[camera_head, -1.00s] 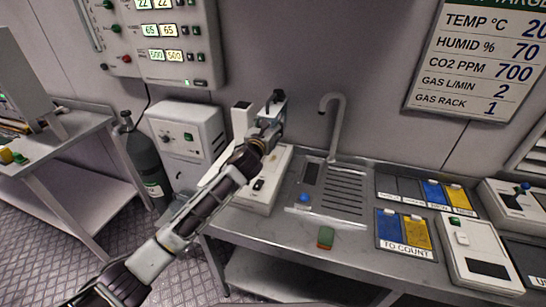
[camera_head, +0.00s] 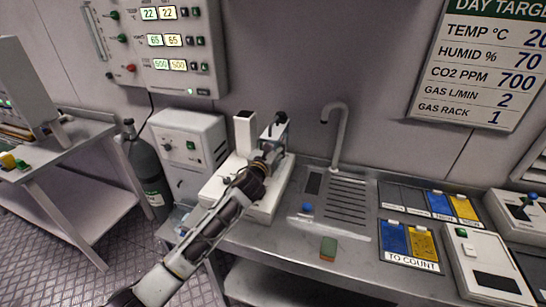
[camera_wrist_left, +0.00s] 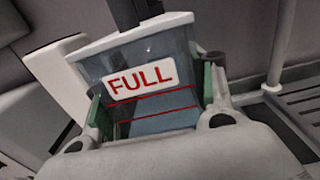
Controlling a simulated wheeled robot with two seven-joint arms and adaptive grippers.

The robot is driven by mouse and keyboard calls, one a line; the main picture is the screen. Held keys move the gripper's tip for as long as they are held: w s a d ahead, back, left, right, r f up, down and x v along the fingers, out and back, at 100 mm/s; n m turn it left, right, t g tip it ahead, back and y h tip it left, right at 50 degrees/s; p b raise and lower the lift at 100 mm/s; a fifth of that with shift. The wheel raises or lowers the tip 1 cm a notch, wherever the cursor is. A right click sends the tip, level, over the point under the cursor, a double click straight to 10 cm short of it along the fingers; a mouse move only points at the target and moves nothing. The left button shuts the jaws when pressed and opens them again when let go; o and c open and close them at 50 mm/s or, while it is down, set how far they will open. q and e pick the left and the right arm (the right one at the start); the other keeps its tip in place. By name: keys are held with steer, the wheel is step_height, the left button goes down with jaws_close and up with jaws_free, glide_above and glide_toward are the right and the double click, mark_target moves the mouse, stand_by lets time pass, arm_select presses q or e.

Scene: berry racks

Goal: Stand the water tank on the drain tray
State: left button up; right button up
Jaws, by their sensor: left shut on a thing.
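The water tank (camera_head: 274,131) is a bluish box with a dark knob on top. In the left wrist view the tank (camera_wrist_left: 165,52) carries a white plate reading FULL, with red lines over blue below it. My left gripper (camera_head: 263,163) is shut on it, and its green-padded fingers (camera_wrist_left: 152,98) lie on both sides of the tank. The tank is at the white machine (camera_head: 216,194), beside its upright white post (camera_head: 245,134). I cannot tell whether it touches the machine. The slotted drain tray (camera_head: 346,210) lies bare to the right, under the tap. My right gripper is not in view.
The curved tap (camera_head: 340,138) rises behind the tray. A blue knob (camera_head: 307,208) is at the tray's left, and a green and orange sponge (camera_head: 328,248) lies in front. Card holders (camera_head: 408,262) and a scale-like device (camera_head: 486,262) stand to the right.

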arm_select(q)
steer(key=shift+f, duration=2.05)
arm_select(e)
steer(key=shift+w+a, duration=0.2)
arm_select(q)
steer(key=shift+f, duration=0.1)
steer(key=o, duration=1.6)
steer(key=shift+f, duration=0.1)
steer(key=shift+c, duration=0.2)
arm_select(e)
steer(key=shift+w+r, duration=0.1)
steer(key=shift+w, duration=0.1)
arm_select(q)
steer(key=shift+f+b, duration=0.1)
steer(key=shift+b, duration=0.25)
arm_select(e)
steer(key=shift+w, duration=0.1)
